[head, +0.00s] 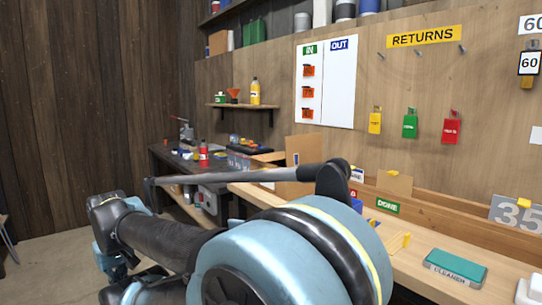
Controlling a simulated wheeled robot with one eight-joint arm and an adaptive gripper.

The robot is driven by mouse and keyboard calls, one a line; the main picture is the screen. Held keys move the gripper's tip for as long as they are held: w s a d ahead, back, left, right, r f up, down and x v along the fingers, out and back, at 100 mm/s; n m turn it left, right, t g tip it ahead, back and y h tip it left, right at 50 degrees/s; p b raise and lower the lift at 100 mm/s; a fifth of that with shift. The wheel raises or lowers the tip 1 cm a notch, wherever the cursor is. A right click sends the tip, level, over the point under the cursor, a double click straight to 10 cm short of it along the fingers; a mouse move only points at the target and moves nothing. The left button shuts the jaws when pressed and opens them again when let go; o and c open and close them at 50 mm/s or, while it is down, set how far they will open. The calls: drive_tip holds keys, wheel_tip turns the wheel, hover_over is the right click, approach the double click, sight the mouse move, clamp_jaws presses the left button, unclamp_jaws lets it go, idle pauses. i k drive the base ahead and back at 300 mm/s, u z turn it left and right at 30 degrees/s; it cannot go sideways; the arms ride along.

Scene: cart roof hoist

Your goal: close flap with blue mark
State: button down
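Tan cardboard panels that look like box flaps show behind my arm. One tall panel (306,146) stands upright, with a small blue and white patch (296,158) near its left edge. Another tan flap (266,160) leans out to the left. A smaller tan panel (395,184) with a yellow piece on top stands to the right. My arm hides most of what lies below and between them. I cannot tell for sure which flap has the blue mark. No gripper fingers show; my arm's large blue joint covers the area in front of the panels.
A wooden workbench (412,268) runs along the right, with a green cleaner box (455,268) and a green DONE sign (387,206). A dark bench (165,160) with a red bottle (204,155) stands at the back left. The floor (50,262) at left is mostly clear.

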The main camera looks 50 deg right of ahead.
sight(307, 148)
drive_tip(key=z, duration=2)
